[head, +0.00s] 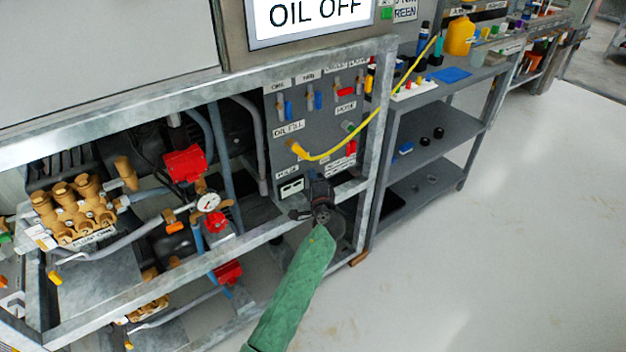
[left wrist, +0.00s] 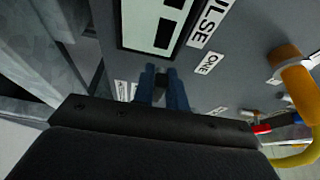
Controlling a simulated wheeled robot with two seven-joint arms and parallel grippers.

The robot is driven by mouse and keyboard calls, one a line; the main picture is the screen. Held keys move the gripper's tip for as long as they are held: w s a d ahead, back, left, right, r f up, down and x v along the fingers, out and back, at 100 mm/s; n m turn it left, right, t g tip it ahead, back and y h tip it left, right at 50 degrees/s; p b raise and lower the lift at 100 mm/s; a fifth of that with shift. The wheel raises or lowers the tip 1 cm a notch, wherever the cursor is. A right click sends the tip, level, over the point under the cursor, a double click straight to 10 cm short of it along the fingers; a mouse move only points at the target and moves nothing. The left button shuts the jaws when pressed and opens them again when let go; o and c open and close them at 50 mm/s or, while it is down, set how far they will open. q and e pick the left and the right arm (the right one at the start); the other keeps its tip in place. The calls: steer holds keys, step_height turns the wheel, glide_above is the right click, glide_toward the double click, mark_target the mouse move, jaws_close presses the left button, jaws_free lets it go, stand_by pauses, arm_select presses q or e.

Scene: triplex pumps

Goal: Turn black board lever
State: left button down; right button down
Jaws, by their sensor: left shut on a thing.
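The grey control board (head: 285,160) stands in the metal frame in the head view. My left gripper (head: 319,188) is at its lower part, right of the PULSE display (head: 291,187). In the left wrist view, the two bluish fingers (left wrist: 163,88) are close together against the board, shut on a small dark piece between them. That piece looks like the black lever, but it is mostly hidden by the fingers, so its angle cannot be told. In the head view my gripper covers that spot. My right gripper is not in view.
A yellow hose (head: 372,130) runs from an orange fitting (head: 298,149) across the board. The frame's post (head: 378,140) stands to the right. The floor (head: 500,230) at right is clear.

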arm_select(q)
steer(key=shift+f, duration=0.1)
steer(key=c, duration=1.7)
jaws_free()
steer(key=v, duration=0.8)
steer(key=shift+w, duration=0.1)
